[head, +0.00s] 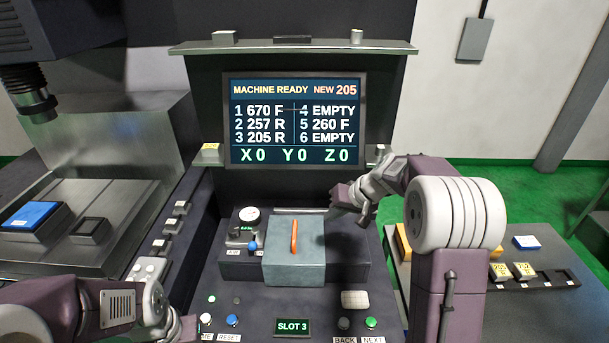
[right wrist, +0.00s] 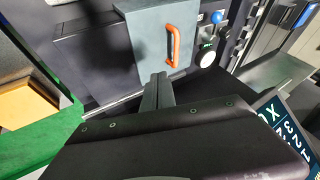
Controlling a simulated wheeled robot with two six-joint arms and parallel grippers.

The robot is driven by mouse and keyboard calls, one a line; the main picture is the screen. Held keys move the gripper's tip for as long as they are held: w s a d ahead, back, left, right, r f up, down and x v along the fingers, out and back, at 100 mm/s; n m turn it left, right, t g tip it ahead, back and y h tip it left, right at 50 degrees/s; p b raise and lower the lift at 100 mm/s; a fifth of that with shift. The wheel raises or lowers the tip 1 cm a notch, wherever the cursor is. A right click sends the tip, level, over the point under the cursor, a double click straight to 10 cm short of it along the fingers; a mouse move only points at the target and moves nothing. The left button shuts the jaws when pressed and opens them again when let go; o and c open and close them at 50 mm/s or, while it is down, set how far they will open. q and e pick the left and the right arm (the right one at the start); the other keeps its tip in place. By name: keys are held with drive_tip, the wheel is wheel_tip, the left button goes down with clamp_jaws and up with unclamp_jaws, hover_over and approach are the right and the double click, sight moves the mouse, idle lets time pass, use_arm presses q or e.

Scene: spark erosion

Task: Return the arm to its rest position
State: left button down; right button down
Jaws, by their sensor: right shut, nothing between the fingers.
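My right gripper (head: 343,202) is shut and empty. In the head view it hangs above the back right of the console, just right of the grey-blue box lid (head: 296,262) with an orange handle (head: 294,237). In the right wrist view the fingers (right wrist: 157,92) are together with nothing between them, and the orange handle (right wrist: 173,46) stands beyond them, apart. My left gripper (head: 187,328) is low at the left, by the console's front left buttons; its fingers are too small and partly hidden to judge.
The screen (head: 295,120) reads MACHINE READY, NEW 205. Buttons and a SLOT 3 display (head: 293,326) line the console front.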

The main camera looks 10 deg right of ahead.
drive_tip(key=s+a+f+n+g, duration=0.2)
drive_tip(key=s+a+n, duration=0.1)
drive_tip(key=s+a, duration=0.6)
drive_tip(key=s+d+f+g+h, duration=0.1)
drive_tip(key=s+d+f+h, duration=0.1)
drive_tip(key=s, duration=0.5)
drive_tip(key=s+d+f+m+g+h, duration=0.1)
drive_tip(key=s+d+f, duration=0.3)
drive_tip(key=s, duration=0.4)
drive_tip(key=shift+f+m+h+b, duration=0.3)
drive_tip(key=shift+f+h+b, duration=0.1)
drive_tip(key=shift+f, duration=0.5)
drive_tip(key=shift+s, duration=0.2)
